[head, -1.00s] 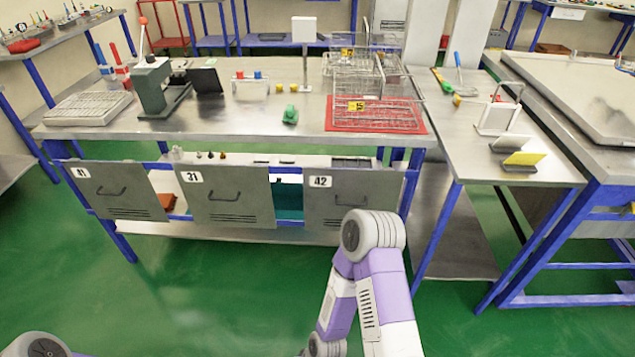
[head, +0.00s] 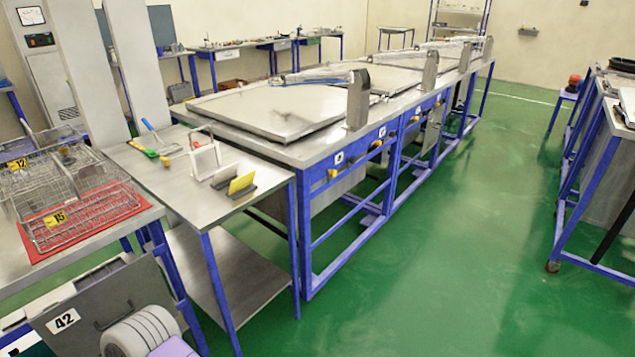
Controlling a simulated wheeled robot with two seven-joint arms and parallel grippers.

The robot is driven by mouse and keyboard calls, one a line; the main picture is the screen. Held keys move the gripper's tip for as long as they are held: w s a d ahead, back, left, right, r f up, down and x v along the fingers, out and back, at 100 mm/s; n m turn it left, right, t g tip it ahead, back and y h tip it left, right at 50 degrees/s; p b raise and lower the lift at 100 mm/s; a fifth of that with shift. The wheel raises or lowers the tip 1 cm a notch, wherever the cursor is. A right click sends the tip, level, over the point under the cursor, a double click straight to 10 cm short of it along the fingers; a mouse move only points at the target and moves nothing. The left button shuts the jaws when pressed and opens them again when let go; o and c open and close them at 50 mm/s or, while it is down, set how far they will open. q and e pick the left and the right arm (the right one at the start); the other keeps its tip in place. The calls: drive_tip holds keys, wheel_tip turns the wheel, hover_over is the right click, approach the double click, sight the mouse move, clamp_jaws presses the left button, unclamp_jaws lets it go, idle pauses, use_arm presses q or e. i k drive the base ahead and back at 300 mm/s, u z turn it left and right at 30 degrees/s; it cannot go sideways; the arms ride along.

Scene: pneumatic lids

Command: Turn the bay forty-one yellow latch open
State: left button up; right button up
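A long steel bench with blue legs (head: 318,185) stands in the middle, with large flat metal lids (head: 265,110) on top. Small yellow parts that look like latches (head: 333,173) and (head: 376,146) sit on its blue front rail, beside small white number labels (head: 338,158). The numbers are too small to read, so I cannot tell which is bay forty-one, nor how the latches are turned. Neither gripper is in view; only a white and purple part of my arm shows at the bottom left.
At left are wire baskets (head: 90,215) and a hanging panel marked 42 (head: 100,305). Green floor (head: 450,270) is clear between the lid bench and the right-hand tables.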

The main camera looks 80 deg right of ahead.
sight(331, 173)
drive_tip(key=z, duration=3)
drive_tip(key=k, duration=0.4)
drive_tip(key=z, duration=0.2)
drive_tip(key=i, duration=1.6)
drive_tip(key=u, duration=0.9)
